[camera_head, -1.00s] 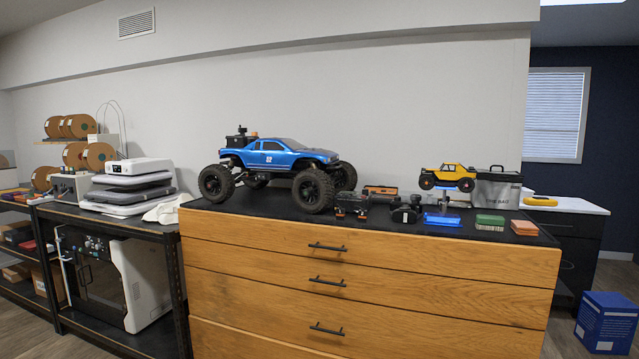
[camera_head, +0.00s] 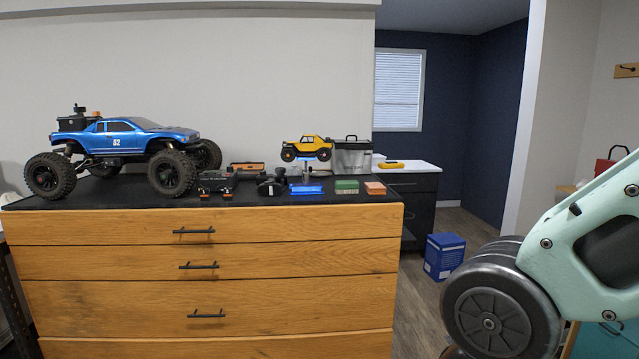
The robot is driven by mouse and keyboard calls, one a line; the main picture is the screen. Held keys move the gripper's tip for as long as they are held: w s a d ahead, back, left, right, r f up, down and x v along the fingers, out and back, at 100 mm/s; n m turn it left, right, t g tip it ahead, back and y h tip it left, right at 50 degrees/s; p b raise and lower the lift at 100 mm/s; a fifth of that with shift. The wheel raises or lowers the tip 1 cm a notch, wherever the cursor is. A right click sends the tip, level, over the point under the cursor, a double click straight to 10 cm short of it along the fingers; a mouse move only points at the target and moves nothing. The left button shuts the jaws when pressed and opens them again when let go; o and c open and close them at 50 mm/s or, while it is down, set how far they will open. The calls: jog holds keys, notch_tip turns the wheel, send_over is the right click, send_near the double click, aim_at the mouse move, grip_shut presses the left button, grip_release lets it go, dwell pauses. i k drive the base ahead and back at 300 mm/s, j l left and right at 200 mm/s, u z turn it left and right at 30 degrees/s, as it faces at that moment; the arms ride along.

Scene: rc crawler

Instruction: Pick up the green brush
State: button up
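A small green block-like item (camera_head: 347,187), which looks like the green brush, lies on the black top of the wooden drawer cabinet (camera_head: 230,262), near its right end. It sits between a blue item (camera_head: 306,189) on its left and an orange item (camera_head: 375,188) on its right. Its bristles are too small to make out. My gripper is not in view; only a pale green and black part of my arm shows at the right edge, well apart from the cabinet.
A large blue toy truck (camera_head: 125,140) fills the cabinet's left half. A yellow crawler (camera_head: 307,149) on a stand and a grey bag (camera_head: 352,158) are behind the small items. A blue box (camera_head: 444,256) stands on the floor right of the cabinet.

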aim_at(341, 186)
jog(key=i+l, duration=0.2)
jog(key=i, duration=0.3)
jog(key=i+l, duration=0.2)
jog(key=i, duration=0.3)
jog(key=i+l, duration=0.2)
jog(key=i, duration=0.3)
